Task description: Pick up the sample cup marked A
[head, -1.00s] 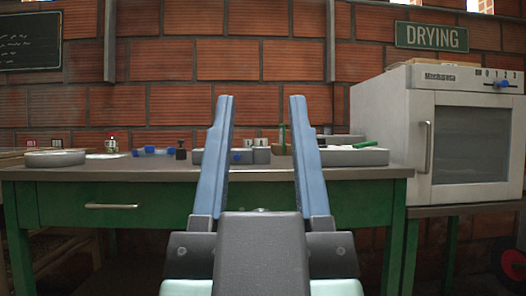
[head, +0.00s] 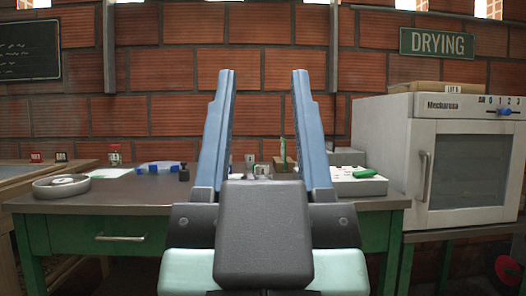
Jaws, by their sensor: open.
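My gripper (head: 264,74) is in the middle of the head view, with its two blue fingers wide apart and nothing between the tips. Behind it stands a green workbench (head: 120,200) with a grey top. Small pale items (head: 250,160) show between the fingers at the back of the bench, beyond the gripper. They may be sample cups, but no letter A is readable on them. The gripper body hides the middle of the benchtop.
A round grey dish (head: 61,187), a small red-topped jar (head: 114,155), blue items (head: 158,167) and a black object (head: 184,173) stand on the left. A white drying oven (head: 440,150) stands right of the bench.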

